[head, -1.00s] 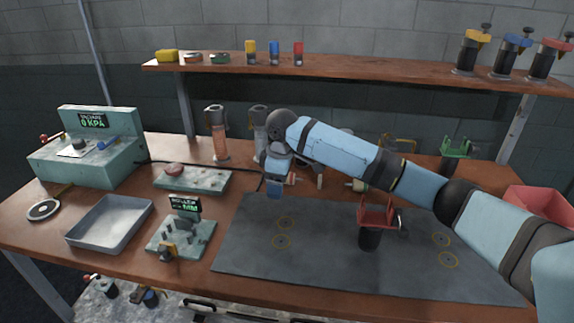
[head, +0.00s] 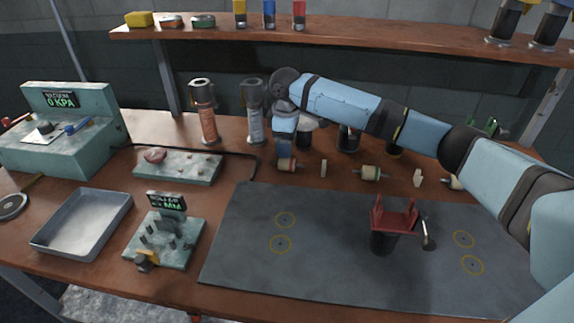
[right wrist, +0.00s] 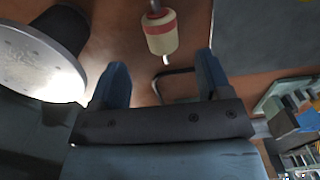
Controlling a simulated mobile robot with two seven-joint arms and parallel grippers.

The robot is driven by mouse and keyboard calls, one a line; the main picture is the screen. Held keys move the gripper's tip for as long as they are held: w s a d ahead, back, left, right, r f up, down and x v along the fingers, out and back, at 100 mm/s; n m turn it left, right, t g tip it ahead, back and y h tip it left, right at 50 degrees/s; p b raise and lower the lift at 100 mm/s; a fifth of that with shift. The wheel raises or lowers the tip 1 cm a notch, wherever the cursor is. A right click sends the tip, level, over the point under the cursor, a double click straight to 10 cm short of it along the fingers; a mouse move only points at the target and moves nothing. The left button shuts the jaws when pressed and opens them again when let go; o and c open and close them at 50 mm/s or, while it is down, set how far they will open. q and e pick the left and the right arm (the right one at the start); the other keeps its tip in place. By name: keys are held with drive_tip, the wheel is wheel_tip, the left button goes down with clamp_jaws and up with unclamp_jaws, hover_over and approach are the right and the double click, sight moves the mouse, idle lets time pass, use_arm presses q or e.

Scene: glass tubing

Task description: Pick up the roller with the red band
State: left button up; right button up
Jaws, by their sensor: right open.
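The roller with the red band, a pale cream cylinder with red on it (right wrist: 160,32), lies on the brown bench just beyond my fingertips in the right wrist view. In the head view a small roller (head: 286,164), apparently the same one, lies behind the mat's left part, close below my right gripper (head: 284,148). In the right wrist view my right gripper (right wrist: 162,75) is open and empty, its two blue fingers apart, with the roller roughly in line with the gap. The head view partly hides the fingers. My left gripper is not in view.
Another roller (head: 370,173) and small discs lie to the right. Upright canisters (head: 254,112) stand behind. A dark mat (head: 330,265) carries a red-topped stand (head: 394,215). A metal tray (head: 82,222) and a gauge block (head: 165,240) are at left.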

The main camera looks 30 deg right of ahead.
sight(287, 161)
wheel_tip(287, 161, down, 6)
drive_tip(key=shift+s+f+b, duration=0.15)
drive_tip(key=shift+f+b, duration=0.1)
drive_tip(key=shift+b, duration=0.15)
drive_tip(key=c, duration=1.1)
drive_tip(key=shift+o, duration=0.3)
